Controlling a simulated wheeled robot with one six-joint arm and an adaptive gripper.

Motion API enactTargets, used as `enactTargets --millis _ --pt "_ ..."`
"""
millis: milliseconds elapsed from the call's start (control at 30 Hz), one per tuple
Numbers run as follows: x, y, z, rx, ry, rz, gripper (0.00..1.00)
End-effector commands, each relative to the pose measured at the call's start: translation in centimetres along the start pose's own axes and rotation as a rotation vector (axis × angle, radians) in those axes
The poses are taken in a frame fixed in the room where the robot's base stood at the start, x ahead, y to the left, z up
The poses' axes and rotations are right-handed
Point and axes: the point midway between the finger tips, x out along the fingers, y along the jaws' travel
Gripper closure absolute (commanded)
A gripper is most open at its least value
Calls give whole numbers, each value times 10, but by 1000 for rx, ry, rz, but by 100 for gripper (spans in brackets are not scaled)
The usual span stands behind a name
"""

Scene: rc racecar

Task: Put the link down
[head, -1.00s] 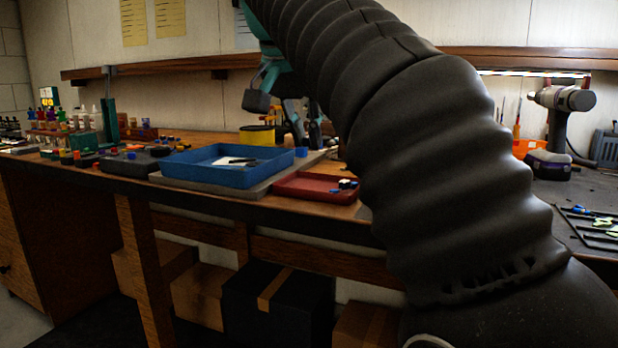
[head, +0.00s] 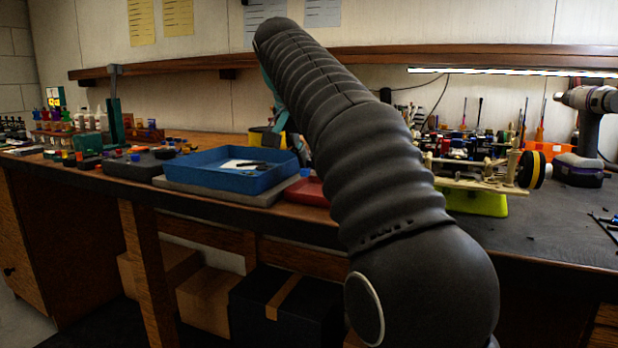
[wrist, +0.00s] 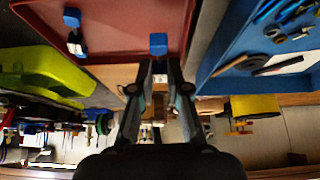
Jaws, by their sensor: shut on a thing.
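In the wrist view my gripper (wrist: 159,66) is shut on a small link with a blue end (wrist: 158,43). The blue end sticks out past the fingertips, over or at the near edge of the red tray (wrist: 120,30); I cannot tell whether it touches. Another small piece with black, white and blue parts (wrist: 76,43) lies in the red tray, with a blue bit (wrist: 72,17) close by. In the head view my arm hides most of the gripper and much of the red tray (head: 309,191).
A blue tray (head: 220,180) with dark and white pieces stands left of the red tray. A racecar chassis (head: 485,170) sits on a yellow-green stand (head: 476,201) to the right. A yellow container (wrist: 255,106) and a drill (head: 585,130) are also on the bench.

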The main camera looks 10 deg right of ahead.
Motion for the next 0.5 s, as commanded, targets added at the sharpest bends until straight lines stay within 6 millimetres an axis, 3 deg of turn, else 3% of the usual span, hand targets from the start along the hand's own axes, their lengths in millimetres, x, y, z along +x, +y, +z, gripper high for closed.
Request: enactTargets --millis 300,500 --pt "33 0 17 0 0 0 100" --pt "37 -1 19 0 0 -1 100"
